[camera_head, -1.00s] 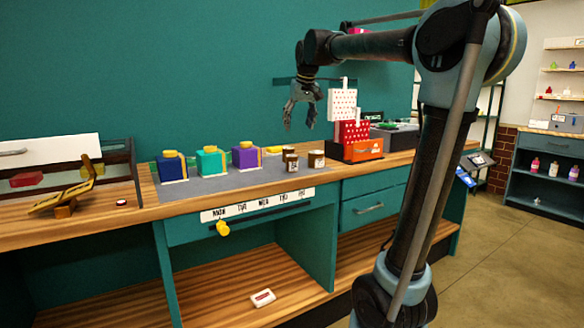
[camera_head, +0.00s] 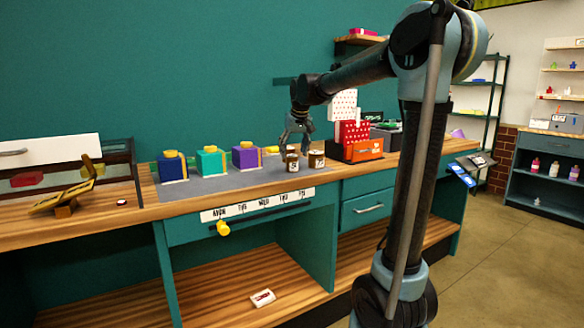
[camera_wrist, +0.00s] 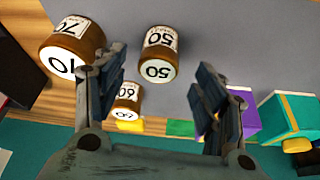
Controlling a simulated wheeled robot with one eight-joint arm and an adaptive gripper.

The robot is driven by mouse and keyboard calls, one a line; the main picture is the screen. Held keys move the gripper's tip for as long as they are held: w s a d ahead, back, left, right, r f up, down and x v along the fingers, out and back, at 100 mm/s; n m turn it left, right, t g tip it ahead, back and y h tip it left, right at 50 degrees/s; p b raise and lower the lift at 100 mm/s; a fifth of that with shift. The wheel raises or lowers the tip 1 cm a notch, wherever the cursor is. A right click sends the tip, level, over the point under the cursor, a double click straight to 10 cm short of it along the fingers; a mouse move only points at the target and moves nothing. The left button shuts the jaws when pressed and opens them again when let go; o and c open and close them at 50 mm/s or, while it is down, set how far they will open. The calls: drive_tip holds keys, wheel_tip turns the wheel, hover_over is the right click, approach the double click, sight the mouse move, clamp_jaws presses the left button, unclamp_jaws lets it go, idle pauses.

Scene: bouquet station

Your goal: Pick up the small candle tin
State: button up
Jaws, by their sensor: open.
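Several brown candle tins with white labels stand close together on the grey mat. In the wrist view, the tin marked 50 (camera_wrist: 160,45) is narrower than the tin marked 70 (camera_wrist: 75,45) at upper left; the tin marked 60 (camera_wrist: 126,97) shows lower down, partly beside a finger. In the head view, a front tin (camera_head: 292,164) and a right tin (camera_head: 316,159) show; another is partly hidden behind the front one. My gripper (camera_head: 297,147) is open and empty above and behind them. In the wrist view, my gripper (camera_wrist: 163,80) has its fingers spread, the 50 tin lying between and beyond their tips.
Blue (camera_head: 172,167), teal (camera_head: 211,161) and purple (camera_head: 246,155) boxes stand left of the tins on the mat (camera_head: 225,181). An orange box with a red dotted card (camera_head: 355,132) stands close on the right. The teal wall rises behind.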

sight(293, 156)
drive_tip(key=x, duration=0.5)
drive_tip(key=shift+w+r, duration=0.1)
drive_tip(key=shift+w, duration=0.1)
drive_tip(key=c, duration=1.2)
